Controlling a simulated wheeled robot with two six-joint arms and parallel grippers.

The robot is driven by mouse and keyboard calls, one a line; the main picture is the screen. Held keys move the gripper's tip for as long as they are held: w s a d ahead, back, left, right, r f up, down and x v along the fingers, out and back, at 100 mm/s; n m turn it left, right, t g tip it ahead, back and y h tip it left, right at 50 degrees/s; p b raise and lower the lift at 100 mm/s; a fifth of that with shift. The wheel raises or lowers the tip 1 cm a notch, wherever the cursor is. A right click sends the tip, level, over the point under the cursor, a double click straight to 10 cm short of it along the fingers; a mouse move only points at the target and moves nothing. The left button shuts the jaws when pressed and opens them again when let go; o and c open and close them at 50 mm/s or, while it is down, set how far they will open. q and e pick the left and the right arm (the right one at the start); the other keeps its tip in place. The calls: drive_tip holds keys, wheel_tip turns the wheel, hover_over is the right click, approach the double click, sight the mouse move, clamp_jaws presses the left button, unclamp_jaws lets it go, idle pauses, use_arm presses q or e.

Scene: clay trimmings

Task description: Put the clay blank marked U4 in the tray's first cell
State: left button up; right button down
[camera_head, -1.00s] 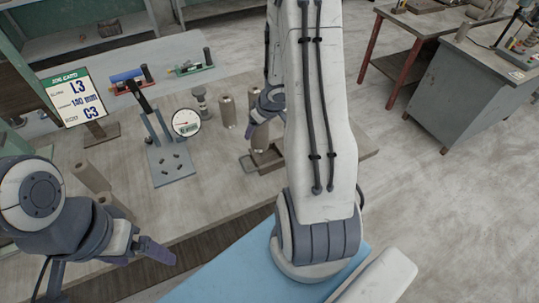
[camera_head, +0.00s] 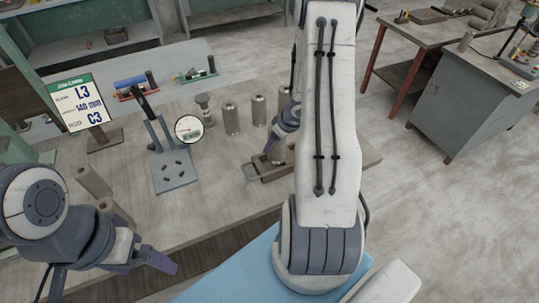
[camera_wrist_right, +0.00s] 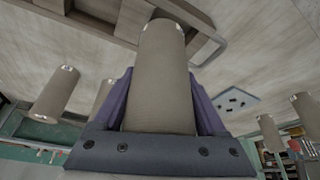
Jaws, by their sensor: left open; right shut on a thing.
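My right gripper (camera_head: 283,138) is shut on a grey-brown clay cylinder (camera_head: 274,150), which hangs over the wooden tray (camera_head: 257,175) at the bench's right part. In the right wrist view the cylinder (camera_wrist_right: 160,75) sits between the purple fingers, its far end overlapping the tray (camera_wrist_right: 85,28). I cannot tell whether it touches the tray. No U4 mark is legible on it. My arm hides the tray's right part, and I cannot tell which cell lies under the cylinder. My left gripper (camera_head: 155,262) is open and empty at the bench's front edge.
Further clay cylinders (camera_head: 231,118) stand behind the tray, and others (camera_head: 93,182) are at the bench's left. A job card (camera_head: 80,103) reads L3, 140 mm, C3. A metal stand (camera_head: 172,170) and a round dial (camera_head: 188,129) are left of the tray. Bare bench lies in front.

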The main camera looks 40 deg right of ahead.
drive_tip(key=shift+w+a+f, duration=0.5)
drive_tip(key=shift+w, duration=0.3)
drive_tip(key=shift+f+b, duration=1.4)
drive_tip(key=shift+f, duration=0.6)
drive_tip(key=shift+f, duration=0.15)
unclamp_jaws()
drive_tip(key=p+v, duration=0.6)
drive_tip(key=v, duration=0.6)
drive_tip(key=shift+w+a, duration=0.1)
